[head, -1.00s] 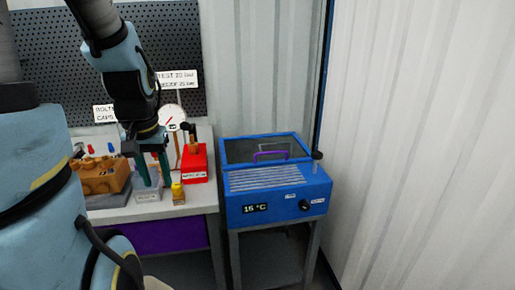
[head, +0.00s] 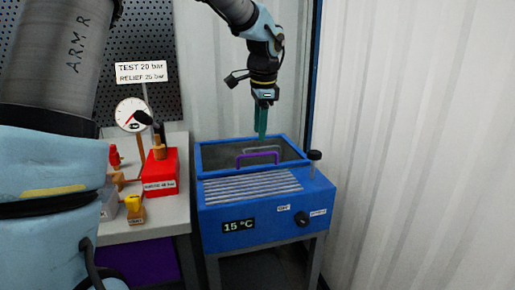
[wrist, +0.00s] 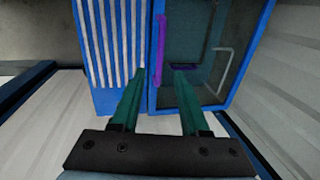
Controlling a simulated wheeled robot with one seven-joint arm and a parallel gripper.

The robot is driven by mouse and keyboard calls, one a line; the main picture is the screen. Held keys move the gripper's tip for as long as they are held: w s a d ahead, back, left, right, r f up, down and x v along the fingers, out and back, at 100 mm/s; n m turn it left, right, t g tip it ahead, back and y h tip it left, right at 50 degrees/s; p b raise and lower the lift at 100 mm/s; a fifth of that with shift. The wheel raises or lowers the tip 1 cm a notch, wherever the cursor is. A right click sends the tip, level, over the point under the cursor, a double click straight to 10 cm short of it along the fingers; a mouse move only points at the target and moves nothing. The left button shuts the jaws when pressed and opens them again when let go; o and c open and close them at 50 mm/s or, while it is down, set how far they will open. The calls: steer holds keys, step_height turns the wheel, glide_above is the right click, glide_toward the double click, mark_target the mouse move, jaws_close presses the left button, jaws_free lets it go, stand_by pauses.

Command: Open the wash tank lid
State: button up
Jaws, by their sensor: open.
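The blue wash tank (head: 262,208) stands on a grey frame, with a display reading 15 °C on its front. Its dark see-through lid (head: 222,156) in a blue frame lies shut on top, behind a slatted panel (head: 252,187). A purple handle (head: 257,156) stands on the lid; it also shows in the wrist view (wrist: 160,50).
A bench (head: 150,215) on the left holds a red block (head: 160,172), a gauge (head: 132,115) and small yellow and red parts. A black knob on a post (head: 314,156) stands at the tank's right edge. A corrugated white wall (head: 420,140) closes off the right.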

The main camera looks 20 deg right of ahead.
mark_target(258, 154)
steer(key=f, duration=0.3)
steer(key=w+f, duration=0.1)
steer(key=f, duration=0.2)
steer(key=shift+w+f, duration=0.15)
steer(key=shift+f, duration=0.15)
jaws_close()
stand_by(1.1)
